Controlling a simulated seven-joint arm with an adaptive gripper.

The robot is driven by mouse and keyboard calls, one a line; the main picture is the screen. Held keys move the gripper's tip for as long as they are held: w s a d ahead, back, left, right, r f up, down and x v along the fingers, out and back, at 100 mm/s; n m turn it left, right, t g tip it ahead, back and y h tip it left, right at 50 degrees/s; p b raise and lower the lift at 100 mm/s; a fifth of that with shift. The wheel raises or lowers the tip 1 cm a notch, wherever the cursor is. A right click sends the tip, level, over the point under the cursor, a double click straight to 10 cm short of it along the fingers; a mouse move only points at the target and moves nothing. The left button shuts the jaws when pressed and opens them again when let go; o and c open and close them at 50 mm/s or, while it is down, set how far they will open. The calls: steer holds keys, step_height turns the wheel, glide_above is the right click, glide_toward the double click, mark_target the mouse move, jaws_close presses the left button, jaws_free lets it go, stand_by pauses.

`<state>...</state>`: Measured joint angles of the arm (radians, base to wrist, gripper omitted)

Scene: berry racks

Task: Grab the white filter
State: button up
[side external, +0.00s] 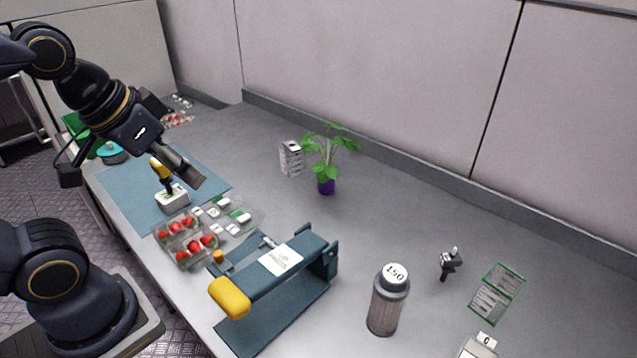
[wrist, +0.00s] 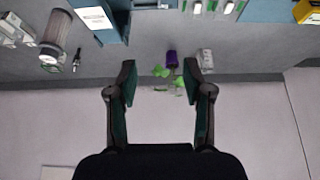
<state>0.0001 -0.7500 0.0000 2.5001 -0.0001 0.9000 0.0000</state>
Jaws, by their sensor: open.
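A cylinder with a grey cap marked 150 (side external: 388,305) stands upright on the bench at the front right. Its pale, mesh-like body is the closest match I see to a white filter; I cannot tell for certain that it is the one. In the wrist view the same cylinder (wrist: 54,38) is at the upper left, outside my fingers. My gripper (side external: 187,174) is above the blue mat at the left, far from the cylinder. In the wrist view my gripper (wrist: 160,82) is open and empty, with the plant showing beyond its fingertips.
A blue press-like device with a yellow handle (side external: 229,297) stands between my gripper and the cylinder. Berry trays (side external: 185,238), a potted plant (side external: 326,186), a small black tool (side external: 449,264) and a green-edged rack (side external: 497,292) are on the bench. The back centre-right is clear.

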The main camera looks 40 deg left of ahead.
steer(key=o, duration=0.6)
steer(key=shift+c, duration=0.2)
steer(key=w+r+t, duration=0.1)
steer(key=w+r, duration=0.2)
steer(key=w, duration=0.1)
steer(key=m+g+h, duration=0.2)
steer(key=m+g, duration=0.1)
steer(key=m, duration=0.4)
glide_above(385, 278)
steer(key=s+a, duration=0.2)
steer(key=s, duration=0.2)
step_height(385, 278, down, 6)
steer(key=f, duration=0.1)
steer(key=x, duration=0.9)
steer(key=shift+w+d+f, duration=0.1)
steer(key=shift+w+f, duration=0.1)
steer(key=shift+w, duration=0.2)
steer(key=shift+h, duration=0.3)
steer(key=shift+a+x, duration=0.1)
steer(key=shift+x, duration=1.4)
steer(key=shift+a+x, duration=0.15)
steer(key=shift+x, duration=1.4)
